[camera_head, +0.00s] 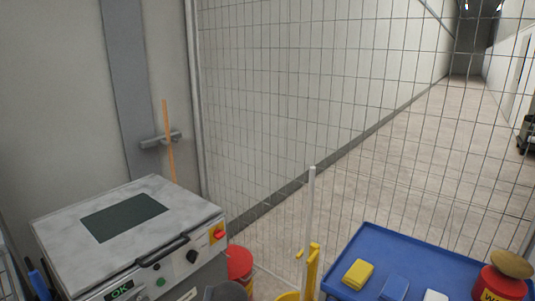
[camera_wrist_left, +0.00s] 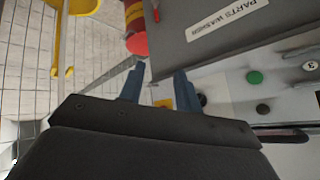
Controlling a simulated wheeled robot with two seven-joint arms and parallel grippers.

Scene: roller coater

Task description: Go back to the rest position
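In the left wrist view my left gripper (camera_wrist_left: 160,88) shows two blue-grey fingers standing apart, with nothing between them. It is close to the front of a grey machine (camera_wrist_left: 235,50) labelled "PARTS WASHER", which appears turned over in that view. In the head view the machine (camera_head: 190,212) stands at the lower left, with a dark panel on its pale lid, a black handle, a display reading "OK" and a red-and-yellow switch. I cannot make out my left gripper for certain in the head view. My right gripper is in neither view.
A blue table (camera_head: 425,258) at the lower right carries a yellow sponge (camera_head: 357,274), a blue block (camera_head: 394,288) and a red container (camera_head: 497,285). A red can (camera_head: 239,262) and yellow bucket (camera_head: 288,296) stand between table and machine. Wire mesh fence (camera_head: 300,100) lies behind.

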